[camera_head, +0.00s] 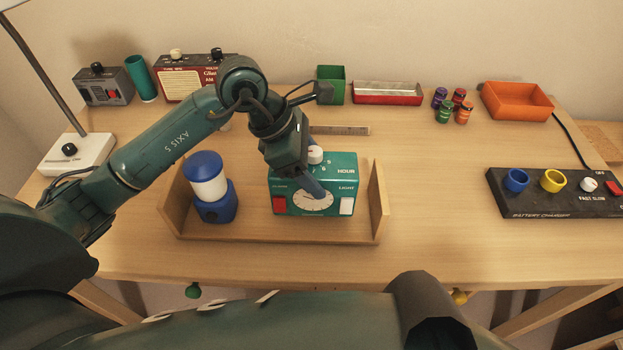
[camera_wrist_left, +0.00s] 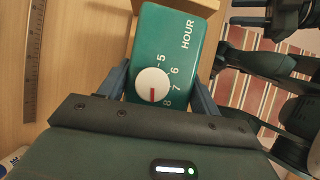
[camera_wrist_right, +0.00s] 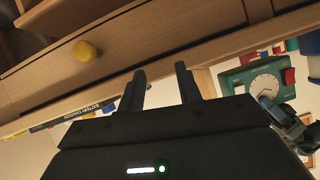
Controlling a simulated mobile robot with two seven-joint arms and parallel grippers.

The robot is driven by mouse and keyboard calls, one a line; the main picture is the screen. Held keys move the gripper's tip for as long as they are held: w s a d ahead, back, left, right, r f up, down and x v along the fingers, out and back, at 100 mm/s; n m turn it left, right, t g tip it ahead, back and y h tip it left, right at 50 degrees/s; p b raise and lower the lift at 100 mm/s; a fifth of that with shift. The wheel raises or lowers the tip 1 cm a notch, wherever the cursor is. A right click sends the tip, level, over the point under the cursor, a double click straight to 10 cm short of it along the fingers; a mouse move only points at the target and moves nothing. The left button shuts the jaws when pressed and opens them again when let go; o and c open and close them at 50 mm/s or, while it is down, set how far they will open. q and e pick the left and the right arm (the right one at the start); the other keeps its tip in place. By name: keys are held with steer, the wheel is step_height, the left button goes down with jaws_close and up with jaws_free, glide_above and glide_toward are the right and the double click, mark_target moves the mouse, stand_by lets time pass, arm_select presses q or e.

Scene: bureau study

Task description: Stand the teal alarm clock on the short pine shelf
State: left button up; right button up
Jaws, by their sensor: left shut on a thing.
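The teal alarm clock (camera_head: 343,173), with a white dial, red and white buttons and a white top knob, is upright at the right end of the short pine shelf (camera_head: 285,233). It also shows in the left wrist view (camera_wrist_left: 180,50) and the right wrist view (camera_wrist_right: 238,79). My left gripper (camera_head: 309,183) is shut on the clock from above, one finger across its face. I cannot tell whether its base touches the shelf board. My right gripper (camera_wrist_right: 163,88) is open and empty, low before the desk's front edge.
A blue and white lantern (camera_head: 210,188) stands on the shelf's left part. A ruler (camera_head: 340,130) lies behind the shelf. A battery charger (camera_head: 550,205) is at the right, with an orange tray (camera_head: 517,101) behind. The desk between shelf and charger is clear.

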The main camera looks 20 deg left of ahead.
arm_select(q)
steer(key=shift+f, duration=1.6)
steer(key=o, duration=1.2)
steer(key=shift+f, duration=0.1)
steer(key=shift+o, duration=0.2)
steer(key=v, duration=1.2)
